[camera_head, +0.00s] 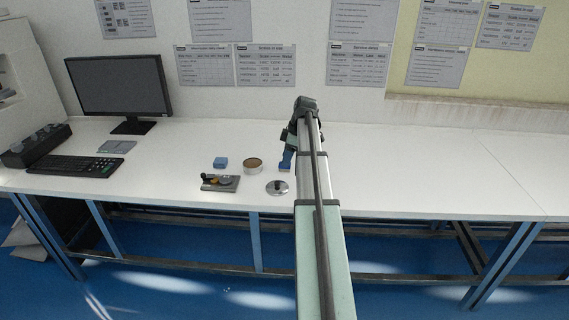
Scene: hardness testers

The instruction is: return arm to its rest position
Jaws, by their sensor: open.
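My arm reaches forward from the bottom of the head view over the white bench (420,165). At its far end the wrist bends down, and my gripper (285,166) hangs low near the bench top, left of the arm.
A small blue block (220,162) and a grey plate with a dark device (220,183) lie left of the tin. A monitor (119,87), a keyboard (75,166) and a dark box (36,145) stand at the left. The bench right of my arm is clear.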

